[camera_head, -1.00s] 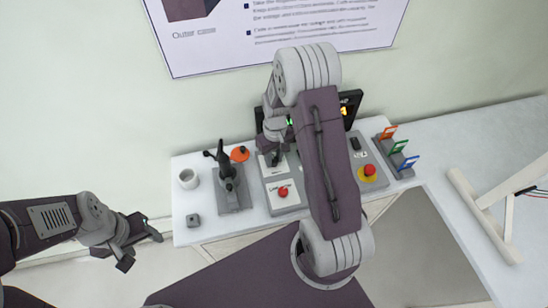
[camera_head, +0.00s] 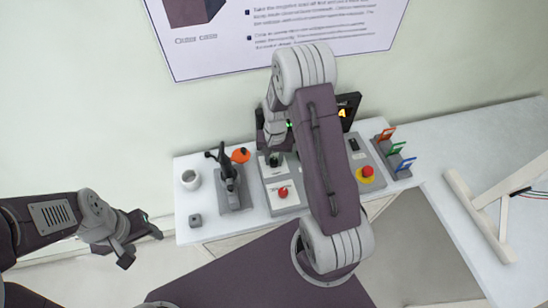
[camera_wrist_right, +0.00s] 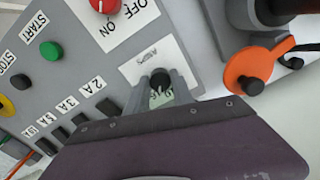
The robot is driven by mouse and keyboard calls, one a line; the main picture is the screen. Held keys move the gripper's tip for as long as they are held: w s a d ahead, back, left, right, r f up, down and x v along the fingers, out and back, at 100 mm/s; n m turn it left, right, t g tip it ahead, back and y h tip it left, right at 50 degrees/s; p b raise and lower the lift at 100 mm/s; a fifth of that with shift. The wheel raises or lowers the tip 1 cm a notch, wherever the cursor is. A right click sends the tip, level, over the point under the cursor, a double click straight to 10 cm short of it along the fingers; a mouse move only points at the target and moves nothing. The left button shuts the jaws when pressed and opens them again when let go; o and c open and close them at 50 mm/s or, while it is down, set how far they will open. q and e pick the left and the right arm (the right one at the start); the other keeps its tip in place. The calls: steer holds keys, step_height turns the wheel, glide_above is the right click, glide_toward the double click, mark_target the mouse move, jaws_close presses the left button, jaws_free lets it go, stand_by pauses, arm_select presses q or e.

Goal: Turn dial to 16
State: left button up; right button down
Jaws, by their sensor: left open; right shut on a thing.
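The dial (camera_wrist_right: 160,79) is a small black knob on a white label plate on the grey panel, seen in the right wrist view. My right gripper (camera_wrist_right: 161,90) has its two fingers closed around it. The printing on the plate is partly covered and too small to read. In the head view my right gripper (camera_head: 274,158) reaches down onto the panel, and the dial is hard to make out there. A black display (camera_head: 346,108) behind my right arm shows a yellow 4; the arm hides its left part. My left gripper (camera_head: 140,238) is open and empty, left of the table.
The panel has a red ON/OFF knob (camera_wrist_right: 105,4), a green START button (camera_wrist_right: 51,50) and several black switches. A black lever device (camera_head: 230,180), an orange part (camera_head: 241,155) and a white cup (camera_head: 190,179) stand left. A red emergency button (camera_head: 367,171) sits right.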

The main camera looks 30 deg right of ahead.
mark_target(274, 162)
steer(key=shift+m, duration=0.9)
steer(key=c, duration=1.1)
jaws_free()
steer(key=shift+s+a+r, duration=0.1)
step_height(274, 162, up, 9)
